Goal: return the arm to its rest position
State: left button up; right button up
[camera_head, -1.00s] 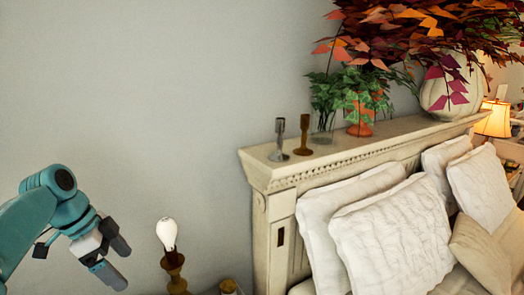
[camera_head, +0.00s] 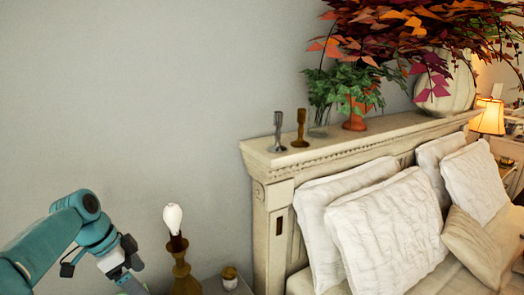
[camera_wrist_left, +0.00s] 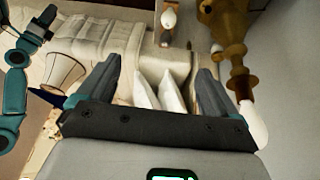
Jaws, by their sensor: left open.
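My left arm comes in from the left in the head view, teal with a dark gripper (camera_head: 138,268) at the lower left. This gripper is in front of the grey wall, left of the bulb lamp, and its lower part is close to the picture's bottom edge. In the left wrist view the two dark fingers (camera_wrist_left: 160,85) stand wide apart with nothing held between them. White pillows show in the gap, beyond the fingers.
A brown lamp base with a bare bulb (camera_head: 173,217) and a small jar (camera_head: 229,278) stand beside the bed. The cream headboard (camera_head: 268,215) carries candlesticks (camera_head: 300,128) and plants. White pillows (camera_head: 390,230) lie on the bed. The wall area above my arm is clear.

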pick_arm(q)
jog(key=w+d+f+n+b, duration=0.15)
jog(key=d+f, duration=0.25)
jog(key=f, duration=0.7)
jog(key=s+d+f+n+b, duration=0.1)
jog(key=s+d+f+n, duration=0.15)
jog(key=f, duration=0.45)
jog(key=s+d+f+n+g+b, duration=0.1)
jog(key=s+d+f+n, duration=0.15)
jog(key=f, duration=0.45)
jog(key=s+d+f+n, duration=0.1)
jog(key=s+d+f, duration=0.1)
jog(key=s+f, duration=0.35)
jog(key=s+d+f+n+b, duration=0.1)
jog(key=s+d+f+n, duration=0.2)
jog(key=s+f, duration=0.3)
jog(key=s+d+f+n+b, duration=0.1)
jog(key=s+d+f+n, duration=0.2)
jog(key=s, duration=0.9)
notch_tip(320, 180, down, 3)
jog(key=shift+s+d+r+n+b, duration=0.15)
jog(key=shift+s+n+b, duration=0.05)
jog(key=shift+n+b, duration=0.2)
pick_arm(e)
notch_tip(320, 180, down, 7)
jog(key=shift+w+d+r, duration=0.2)
jog(key=shift+w, duration=0.2)
